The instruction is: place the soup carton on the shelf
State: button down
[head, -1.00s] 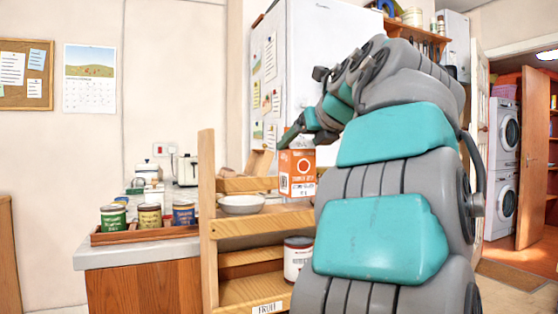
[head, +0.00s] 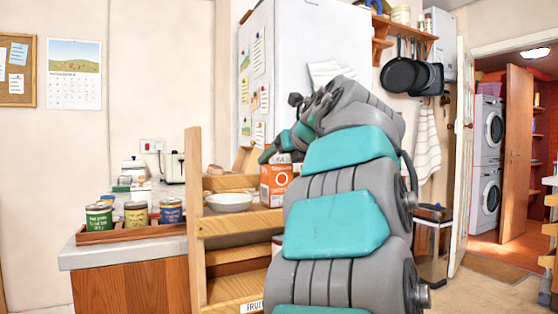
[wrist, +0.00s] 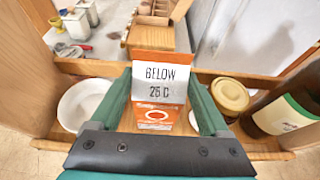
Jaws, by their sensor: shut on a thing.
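The soup carton (head: 275,184) is orange with a white top and stands upright at the upper board of the wooden shelf unit (head: 240,222), right of a white bowl. My gripper (head: 284,146) is shut on its top from above. In the wrist view the carton (wrist: 156,92) sits between the two green fingers of my gripper (wrist: 161,84), its white face reading "BELOW 25 C". The carton's base is at about board height; I cannot tell whether it touches. My arm hides the right part of the shelf in the head view.
The white bowl (wrist: 84,104) is left of the carton. A tan-lidded jar (wrist: 230,96) and a dark bottle (wrist: 283,112) are close on the right. Behind are a counter with a tray of cans (head: 130,233) and a white fridge (head: 300,75). A little bare board shows beside the bowl.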

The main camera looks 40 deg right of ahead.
jog(key=shift+f, duration=0.1)
grip_release()
jog(key=shift+f, duration=0.1)
jog(key=shift+r, duration=0.3)
jog(key=b+v, duration=0.1)
jog(key=v, duration=1.1)
jog(key=shift+f, duration=0.15)
